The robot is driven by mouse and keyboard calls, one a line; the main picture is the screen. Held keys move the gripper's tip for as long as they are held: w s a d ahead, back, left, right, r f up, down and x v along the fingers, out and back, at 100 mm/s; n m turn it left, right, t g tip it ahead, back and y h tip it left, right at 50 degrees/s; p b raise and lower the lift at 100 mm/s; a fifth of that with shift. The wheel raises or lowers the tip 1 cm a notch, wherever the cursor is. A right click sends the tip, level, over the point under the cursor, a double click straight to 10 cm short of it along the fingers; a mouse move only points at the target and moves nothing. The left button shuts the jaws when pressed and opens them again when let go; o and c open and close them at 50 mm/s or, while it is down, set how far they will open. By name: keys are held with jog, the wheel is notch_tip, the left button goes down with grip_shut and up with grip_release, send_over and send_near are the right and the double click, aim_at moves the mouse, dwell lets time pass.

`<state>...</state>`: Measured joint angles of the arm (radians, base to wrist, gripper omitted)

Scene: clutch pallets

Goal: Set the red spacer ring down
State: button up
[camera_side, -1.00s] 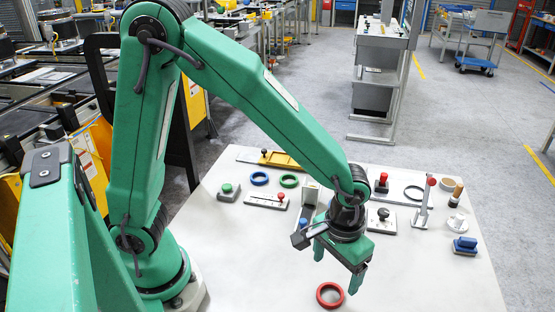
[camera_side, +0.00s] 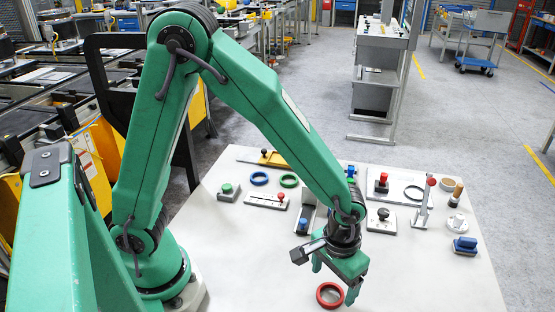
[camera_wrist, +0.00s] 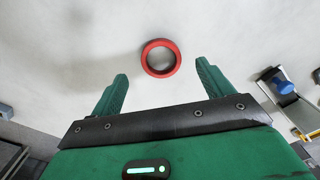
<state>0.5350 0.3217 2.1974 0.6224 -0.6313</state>
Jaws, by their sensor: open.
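The red spacer ring (camera_side: 330,304) lies flat on the white table near its front edge in the side view. In the wrist view the red ring (camera_wrist: 147,58) lies just beyond the fingertips, roughly centred between them. My gripper (camera_side: 335,278) is open and empty, low over the table, just above and behind the ring in the side picture. Its two green fingers are spread apart in the wrist view (camera_wrist: 162,70), and neither appears to touch the ring.
A black-knobbed plate (camera_side: 382,226), a red-topped post (camera_side: 423,206) and a blue-handled block (camera_side: 465,245) stand to the right. The table (camera_side: 430,285) is clear at front right.

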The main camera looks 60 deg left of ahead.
aim_at(329, 298)
jog(key=shift+a+f, duration=0.1)
jog(key=shift+f, duration=1.85)
jog(key=c, duration=1.1)
jog(key=shift+r, duration=0.1)
jog(key=shift+c, duration=0.2)
jog(key=shift+r, duration=0.7)
jog(key=r, duration=0.3)
jog(key=shift+s+d, duration=0.2)
jog(key=s+d+r, duration=0.5)
jog(key=s+r, duration=0.1)
jog(key=s, duration=0.4)
jog(key=shift+r, duration=0.2)
jog(key=shift+d, duration=0.1)
